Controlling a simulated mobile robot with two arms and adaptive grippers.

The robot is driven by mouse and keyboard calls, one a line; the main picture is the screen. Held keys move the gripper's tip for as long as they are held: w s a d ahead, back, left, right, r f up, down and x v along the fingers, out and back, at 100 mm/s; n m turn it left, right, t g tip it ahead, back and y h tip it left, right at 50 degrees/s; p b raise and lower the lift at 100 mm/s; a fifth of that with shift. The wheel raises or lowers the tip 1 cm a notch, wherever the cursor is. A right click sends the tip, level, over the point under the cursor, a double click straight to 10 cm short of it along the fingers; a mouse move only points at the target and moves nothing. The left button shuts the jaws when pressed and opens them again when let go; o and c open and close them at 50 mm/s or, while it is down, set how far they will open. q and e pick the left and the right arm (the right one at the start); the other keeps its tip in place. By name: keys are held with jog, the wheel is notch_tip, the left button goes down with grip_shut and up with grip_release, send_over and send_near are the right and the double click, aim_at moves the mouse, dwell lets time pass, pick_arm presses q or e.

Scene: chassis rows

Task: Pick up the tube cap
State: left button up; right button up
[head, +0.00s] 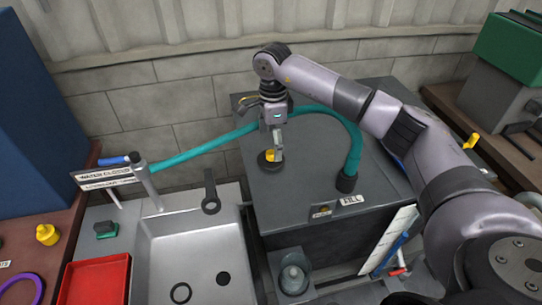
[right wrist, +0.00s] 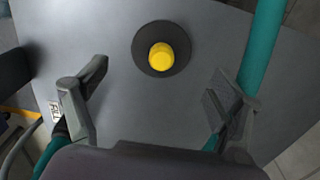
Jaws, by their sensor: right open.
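The tube cap, a yellow knob (right wrist: 161,56) on a round black disc (right wrist: 142,58), sits on top of the dark grey tank (head: 300,210). In the head view the yellow knob (head: 270,156) is partly covered by my gripper. My right gripper (head: 277,148) points down over it from above. In the right wrist view its two fingers (right wrist: 158,88) are spread wide, with the cap between and slightly beyond the tips. Neither finger appears to touch it. My left gripper is not in view.
A teal hose (head: 200,145) runs across the tank behind the cap and bends down to a dark fitting (head: 346,184) at right. A sink (head: 190,245), red tray (head: 95,281) and yellow knob-like part (head: 47,235) are at left. The tank top in front of the cap is clear.

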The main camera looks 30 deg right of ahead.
aim_at(271, 152)
jog(key=f+p, duration=0.1)
jog(key=f, duration=0.1)
jog(key=f+p, duration=0.1)
jog(key=f, duration=0.2)
jog(key=shift+a, duration=0.2)
jog(key=shift+w+f, duration=0.1)
jog(key=shift+f, duration=0.15)
jog(key=shift+c, duration=0.4)
jog(key=c, duration=1.2)
